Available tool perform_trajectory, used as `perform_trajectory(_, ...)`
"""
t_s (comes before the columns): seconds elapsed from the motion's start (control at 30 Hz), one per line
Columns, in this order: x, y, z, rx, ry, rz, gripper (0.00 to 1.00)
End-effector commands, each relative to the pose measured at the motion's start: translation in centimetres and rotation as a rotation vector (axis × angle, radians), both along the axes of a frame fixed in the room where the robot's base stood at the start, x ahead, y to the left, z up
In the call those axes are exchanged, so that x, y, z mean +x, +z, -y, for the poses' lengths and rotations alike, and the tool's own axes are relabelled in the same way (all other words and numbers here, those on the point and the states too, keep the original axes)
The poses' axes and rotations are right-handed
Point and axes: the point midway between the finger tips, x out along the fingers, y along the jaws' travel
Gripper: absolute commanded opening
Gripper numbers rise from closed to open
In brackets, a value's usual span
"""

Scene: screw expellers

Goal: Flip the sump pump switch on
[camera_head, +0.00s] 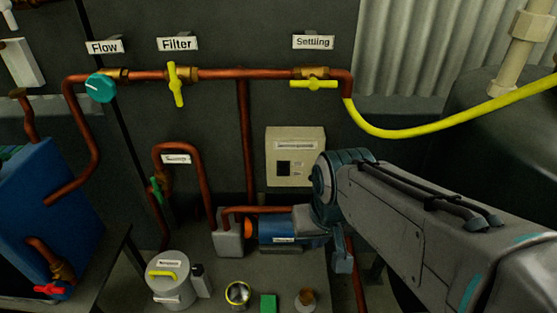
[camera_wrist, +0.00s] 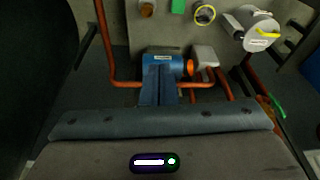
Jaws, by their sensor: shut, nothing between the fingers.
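A beige control box (camera_head: 295,145) is on the dark wall in the head view. It has a label strip along its top and a dark switch (camera_head: 284,168) low on its face. The switch position is too small to tell. A blue pump (camera_head: 280,230) with an orange end sits below the box; it also shows in the wrist view (camera_wrist: 182,67). My gripper (camera_head: 343,264) is shut and empty, hanging to the right of the pump and below the box. In the wrist view its closed fingers (camera_wrist: 158,72) overlap the pump. The box is not visible there.
Copper pipes (camera_head: 230,74) with yellow valve handles (camera_head: 176,84) run above the box. A yellow hose (camera_head: 430,130) crosses at right. A grey canister (camera_head: 172,278), a small green block (camera_head: 268,304) and cups stand below the pump. A blue tank (camera_head: 45,205) is at left.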

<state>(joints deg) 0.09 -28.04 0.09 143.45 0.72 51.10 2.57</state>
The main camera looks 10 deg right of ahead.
Motion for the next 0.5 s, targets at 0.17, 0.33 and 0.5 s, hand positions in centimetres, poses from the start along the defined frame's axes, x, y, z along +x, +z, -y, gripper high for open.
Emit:
perform_trajectory(0.17,0.1,-2.6,-1.3,0.16,-0.267,-0.133,0.0)
perform_trajectory(0.33,1.0,-5.8,-3.8,0.429,-0.76,-0.376,0.0)
perform_trajectory(0.5,3.4,-7.8,-5.9,0.695,-1.285,-0.661,0.0)
